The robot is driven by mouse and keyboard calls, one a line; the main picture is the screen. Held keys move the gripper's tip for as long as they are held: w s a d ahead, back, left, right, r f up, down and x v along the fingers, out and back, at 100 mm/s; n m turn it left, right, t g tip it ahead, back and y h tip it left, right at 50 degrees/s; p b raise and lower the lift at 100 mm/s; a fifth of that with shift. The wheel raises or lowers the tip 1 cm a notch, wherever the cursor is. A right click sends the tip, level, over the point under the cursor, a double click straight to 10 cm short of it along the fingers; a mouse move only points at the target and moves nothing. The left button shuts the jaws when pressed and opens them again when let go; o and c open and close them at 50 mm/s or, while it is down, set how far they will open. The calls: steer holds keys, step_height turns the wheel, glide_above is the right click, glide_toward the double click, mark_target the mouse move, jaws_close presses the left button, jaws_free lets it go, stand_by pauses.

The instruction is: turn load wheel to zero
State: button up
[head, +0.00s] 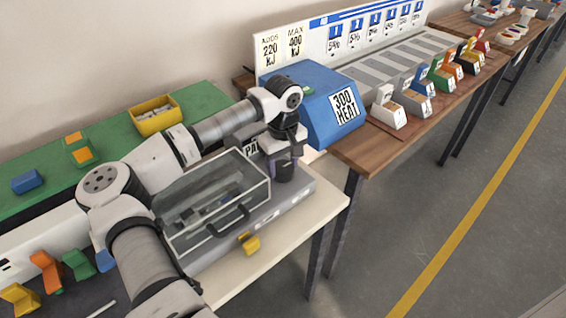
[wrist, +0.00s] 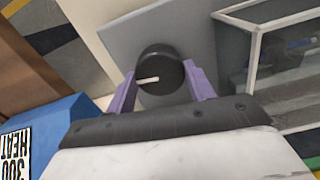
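The load wheel (wrist: 160,74) is a round black knob on a grey plate, with a white pointer line towards the lower left in the wrist view. It also shows as a dark cylinder (head: 285,172) at the right end of the grey machine in the head view. My gripper (wrist: 161,88) is at the wheel, one purple finger on each side. The fingers sit close to its sides, with no clear gap; whether they press on it I cannot tell. In the head view my gripper (head: 284,160) points down over the wheel. The number scale cannot be read.
A clear-sided box with a dark handle (head: 228,219) stands beside the wheel on the machine. A blue sloped block marked "300 HEAT" (head: 308,84) stands behind on the wooden table. A yellow piece (head: 250,243) is at the machine's front. The floor to the right is open.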

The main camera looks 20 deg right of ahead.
steer(key=c, duration=0.4)
steer(key=shift+c, duration=0.2)
steer(key=shift+f+n+b, duration=0.1)
steer(key=shift+n+b, duration=0.2)
steer(key=shift+b, duration=0.15)
steer(key=n+b, duration=0.2)
steer(key=b, duration=0.1)
steer(key=shift+f+n, duration=0.15)
steer(key=shift+n, duration=0.25)
steer(key=n+b, duration=0.4)
steer(key=n, duration=0.1)
steer(key=n+b, duration=0.3)
steer(key=n, duration=0.2)
steer(key=shift+n, duration=0.4)
steer(key=n, duration=0.1)
steer(key=n+b, duration=0.1)
steer(key=n, duration=0.3)
steer(key=shift+r+b, duration=0.25)
steer(key=shift+b, duration=0.15)
